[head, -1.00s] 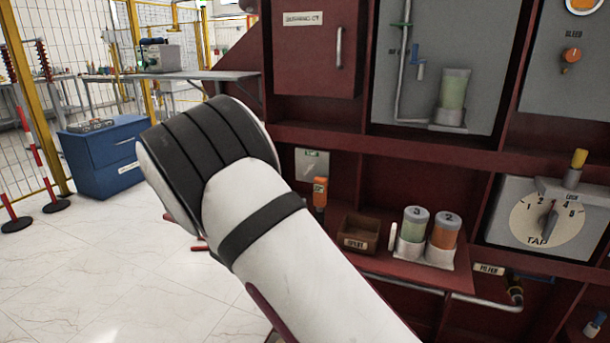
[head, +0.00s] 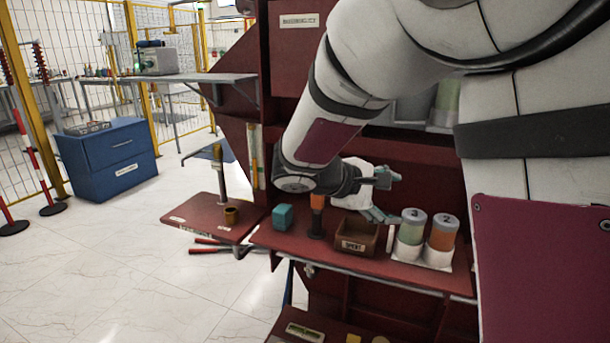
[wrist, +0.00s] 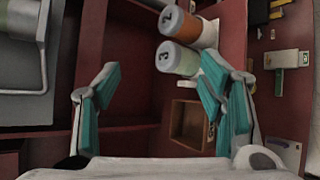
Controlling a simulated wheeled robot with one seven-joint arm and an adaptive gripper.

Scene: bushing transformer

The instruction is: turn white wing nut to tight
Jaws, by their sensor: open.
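I cannot make out a white wing nut in either current view; my arm covers much of the panel in the head view. My gripper (head: 392,198) is open above the shelf, beside a small brown box and two numbered jars. In the wrist view my gripper (wrist: 158,88) shows two teal-padded fingers spread wide with nothing between them. The green jar (wrist: 177,60) marked 3 and the orange jar (wrist: 186,27) marked 2 lie beyond the fingers. The brown box (head: 356,233) stands left of the jars in the head view.
The red shelf (head: 340,260) also holds a teal block (head: 283,217) and an orange-topped tool (head: 317,215). A blue cabinet (head: 110,158) stands at the left.

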